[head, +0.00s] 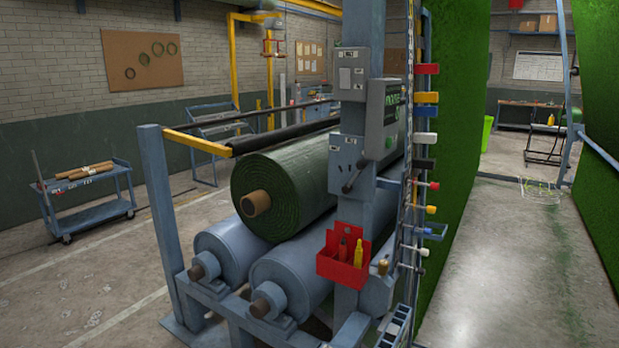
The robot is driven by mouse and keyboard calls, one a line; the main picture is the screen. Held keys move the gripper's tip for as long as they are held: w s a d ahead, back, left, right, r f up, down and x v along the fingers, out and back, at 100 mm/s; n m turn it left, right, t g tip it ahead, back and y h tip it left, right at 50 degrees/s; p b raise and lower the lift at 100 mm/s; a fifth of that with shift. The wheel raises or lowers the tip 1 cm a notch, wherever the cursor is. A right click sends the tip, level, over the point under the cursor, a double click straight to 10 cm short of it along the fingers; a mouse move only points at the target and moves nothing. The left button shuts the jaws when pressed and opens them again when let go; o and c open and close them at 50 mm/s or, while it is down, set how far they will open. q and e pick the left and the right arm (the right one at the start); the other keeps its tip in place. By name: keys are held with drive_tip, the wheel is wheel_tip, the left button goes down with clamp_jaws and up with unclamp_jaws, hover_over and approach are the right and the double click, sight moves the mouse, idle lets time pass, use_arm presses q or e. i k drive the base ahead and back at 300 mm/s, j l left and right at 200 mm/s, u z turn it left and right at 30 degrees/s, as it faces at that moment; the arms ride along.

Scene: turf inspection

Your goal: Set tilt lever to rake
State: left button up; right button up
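A small dark lever (352,181) slants down to the left from the lower blue-grey box (345,160) on the upright column (353,215). I cannot read any tilt or rake label beside it, so I cannot tell whether it is the tilt lever. Several handles or tags in red, yellow, blue, white and black stick out along a strip at the column's right side, including a yellow one (428,98). Neither of my grippers is in view.
A green turf roll (290,190) rests on blue-grey rollers (295,275) left of the column. A red bin (342,262) with bottles hangs low on the column. A blue cart (90,200) stands far left. Hanging turf (460,120) borders an open floor aisle (520,270) on the right.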

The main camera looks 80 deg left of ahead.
sight(361, 165)
drive_tip(key=u, duration=2.5)
